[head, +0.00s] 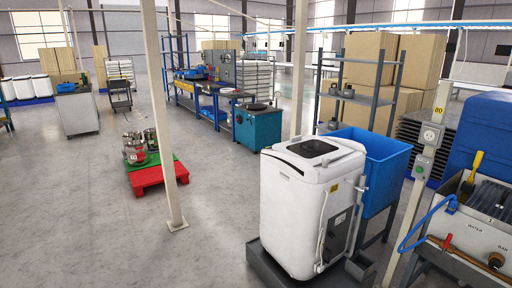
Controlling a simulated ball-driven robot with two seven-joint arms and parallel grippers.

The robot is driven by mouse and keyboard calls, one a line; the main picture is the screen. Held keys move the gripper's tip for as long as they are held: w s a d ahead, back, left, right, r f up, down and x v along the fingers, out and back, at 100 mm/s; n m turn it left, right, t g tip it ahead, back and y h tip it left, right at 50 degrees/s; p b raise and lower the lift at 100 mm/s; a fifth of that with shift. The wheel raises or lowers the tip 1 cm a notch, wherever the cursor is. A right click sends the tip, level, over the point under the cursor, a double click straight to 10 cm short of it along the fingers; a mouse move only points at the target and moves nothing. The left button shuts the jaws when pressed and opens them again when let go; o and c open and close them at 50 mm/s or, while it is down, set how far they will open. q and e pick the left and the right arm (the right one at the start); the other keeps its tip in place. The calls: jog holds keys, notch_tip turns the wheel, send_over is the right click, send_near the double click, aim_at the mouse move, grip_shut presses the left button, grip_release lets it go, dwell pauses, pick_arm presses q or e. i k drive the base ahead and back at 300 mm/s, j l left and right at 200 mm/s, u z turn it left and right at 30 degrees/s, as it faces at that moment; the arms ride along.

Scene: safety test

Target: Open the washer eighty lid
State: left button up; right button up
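A white top-loading washer (290,205) stands upright right of centre, on a low dark tray (258,262). Its lid (342,155), white with a dark panel, is on top and looks shut, though the view is too small to be sure. A small yellow label (334,187) and a pale hose or pipe (322,235) are on its right side. A yellow sign (437,111) on the post at the right has small characters that may read 80. Neither of my grippers shows in this view.
A blue tub (380,160) stands close behind the washer on the right. A grey post (415,185) and a metal sink unit (470,235) stand farther right. A thin pale post (163,110) and a red pallet (158,176) with metal pots are at left. The floor (110,235) left of the washer is clear.

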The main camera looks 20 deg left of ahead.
aim_at(310, 148)
jog(key=u, duration=0.3)
jog(key=z, duration=0.65)
jog(key=i+j+z, duration=0.25)
jog(key=j+z, duration=0.2)
jog(key=j, duration=0.15)
jog(key=i+j+z, duration=0.25)
jog(key=j+z, duration=0.25)
jog(key=j, duration=0.15)
jog(key=k, duration=0.05)
